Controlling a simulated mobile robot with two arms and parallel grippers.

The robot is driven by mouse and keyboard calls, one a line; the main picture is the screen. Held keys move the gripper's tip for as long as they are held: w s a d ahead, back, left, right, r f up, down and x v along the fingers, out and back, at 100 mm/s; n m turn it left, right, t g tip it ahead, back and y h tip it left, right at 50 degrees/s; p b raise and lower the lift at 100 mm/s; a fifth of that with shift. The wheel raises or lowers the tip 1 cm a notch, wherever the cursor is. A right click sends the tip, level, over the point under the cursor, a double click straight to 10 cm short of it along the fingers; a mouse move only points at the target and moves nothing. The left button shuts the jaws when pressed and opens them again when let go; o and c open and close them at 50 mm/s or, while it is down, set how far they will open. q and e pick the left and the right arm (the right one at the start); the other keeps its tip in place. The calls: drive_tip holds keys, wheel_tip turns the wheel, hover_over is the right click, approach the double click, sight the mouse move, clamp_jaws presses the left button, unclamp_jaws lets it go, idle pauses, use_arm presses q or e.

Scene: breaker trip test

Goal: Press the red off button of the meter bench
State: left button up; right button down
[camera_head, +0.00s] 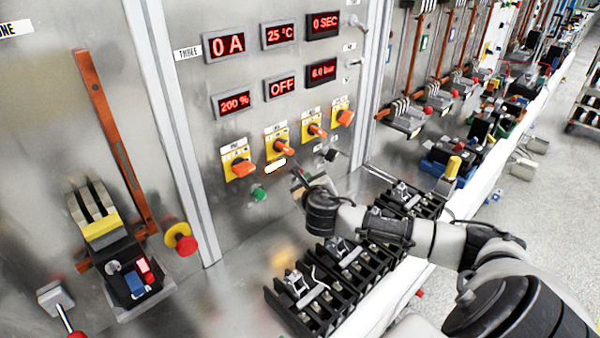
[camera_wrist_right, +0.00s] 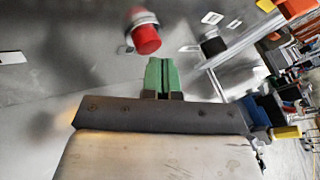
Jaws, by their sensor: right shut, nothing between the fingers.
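The red button (camera_wrist_right: 146,39) shows in the right wrist view, on a metal collar on the grey panel (camera_head: 225,150). In the head view it is mostly or fully hidden behind my right gripper (camera_head: 297,180). My right gripper, with green fingertips (camera_wrist_right: 161,66), is shut and empty in front of the panel. In the wrist view the button lies just above and slightly left of the fingertips, with a visible gap. A green button (camera_head: 258,193) is left of the gripper in the head view. My left gripper is not in view.
Orange rotary switches on yellow plates (camera_head: 240,165) and red displays (camera_head: 283,86) sit above. A black knob (camera_wrist_right: 212,44) is right of the red button. A red mushroom button on yellow (camera_head: 182,240) is further left. A black terminal rack (camera_head: 310,297) lies below my arm.

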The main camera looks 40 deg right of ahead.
drive_tip(key=shift+w, duration=0.45)
idle(0.6)
drive_tip(key=shift+s+r+p, duration=0.1)
drive_tip(key=shift+p, duration=0.25)
drive_tip(key=shift+s+p, duration=0.45)
drive_tip(key=shift+s, duration=0.35)
drive_tip(key=shift+s, duration=0.1)
drive_tip(key=s, duration=0.1)
drive_tip(key=s+p, duration=0.1)
drive_tip(key=s, duration=0.1)
drive_tip(key=s+p, duration=0.1)
drive_tip(key=shift+s+d, duration=0.25)
drive_tip(key=shift+s, duration=0.15)
idle(0.5)
